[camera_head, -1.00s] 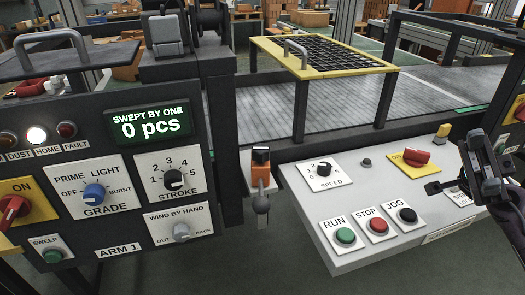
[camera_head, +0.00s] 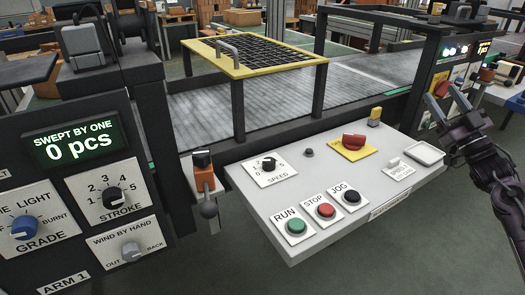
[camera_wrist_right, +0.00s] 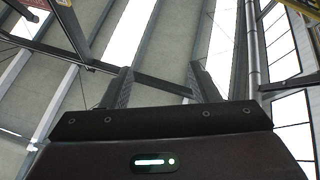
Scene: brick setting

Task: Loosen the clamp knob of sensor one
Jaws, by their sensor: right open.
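A similar orange and black unit (camera_head: 488,72) shows at the far right. I cannot read a label telling which is sensor one. My right gripper (camera_head: 445,98) is open and empty, raised beyond the control panel's right end and well apart from the near sensor. In the right wrist view its fingers (camera_wrist_right: 160,85) are apart, with only ceiling beams behind them. My left gripper is not in view.
The grey control panel (camera_head: 255,215) with buttons and a red switch (camera_head: 353,141) juts out between the near sensor and my right arm. A yellow-framed mesh guard (camera_head: 192,46) stands over the conveyor (camera_head: 350,90). Open floor lies in front.

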